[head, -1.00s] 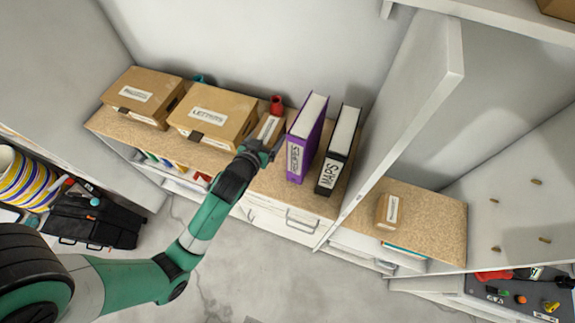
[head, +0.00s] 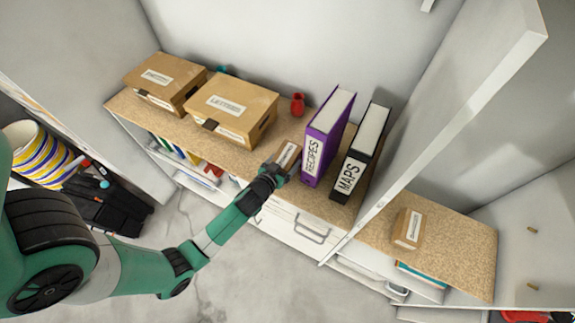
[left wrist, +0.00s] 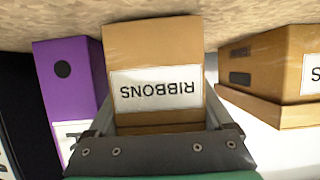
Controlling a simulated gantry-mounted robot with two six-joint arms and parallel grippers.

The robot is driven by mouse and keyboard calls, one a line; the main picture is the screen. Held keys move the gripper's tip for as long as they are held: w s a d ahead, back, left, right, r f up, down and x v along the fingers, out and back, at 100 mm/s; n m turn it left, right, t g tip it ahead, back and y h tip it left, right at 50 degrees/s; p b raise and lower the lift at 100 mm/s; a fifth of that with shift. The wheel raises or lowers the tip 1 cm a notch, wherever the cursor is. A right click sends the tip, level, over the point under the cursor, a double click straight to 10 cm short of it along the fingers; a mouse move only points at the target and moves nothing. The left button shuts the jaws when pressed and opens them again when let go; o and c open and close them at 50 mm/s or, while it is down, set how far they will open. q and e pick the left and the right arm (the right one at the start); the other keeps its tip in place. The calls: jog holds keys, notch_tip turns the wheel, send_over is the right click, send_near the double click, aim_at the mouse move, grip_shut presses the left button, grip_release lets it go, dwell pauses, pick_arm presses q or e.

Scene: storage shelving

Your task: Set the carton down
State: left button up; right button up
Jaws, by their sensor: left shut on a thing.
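The carton, a small brown box labelled RIBBONS, is in my left gripper (head: 277,171). In the head view the carton (head: 288,154) is at the cork-topped shelf (head: 268,158), just left of the purple RECIPES binder (head: 327,137). In the left wrist view the carton (left wrist: 153,50) sits between the two fingers (left wrist: 160,118), its label facing the camera upside down. The jaws are shut on its sides. I cannot tell whether its base touches the shelf top. My right gripper is out of view.
The LETTERS box (head: 232,108) stands left of the carton, with another brown box (head: 165,82) beyond it. A red vase (head: 297,104) stands behind. The black MAPS binder (head: 361,152) is right of RECIPES. A white upright panel (head: 450,120) separates the right-hand shelf, where another small carton (head: 408,229) stands.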

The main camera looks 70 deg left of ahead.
pick_arm(q)
jog(key=shift+f, duration=0.35)
jog(key=o, duration=1.2)
jog(key=shift+r+p, duration=0.35)
jog(key=shift+s+d, duration=0.25)
jog(key=shift+s, duration=0.05)
jog(key=b+v, duration=0.1)
jog(key=v, duration=1)
jog(key=shift+s, duration=0.1)
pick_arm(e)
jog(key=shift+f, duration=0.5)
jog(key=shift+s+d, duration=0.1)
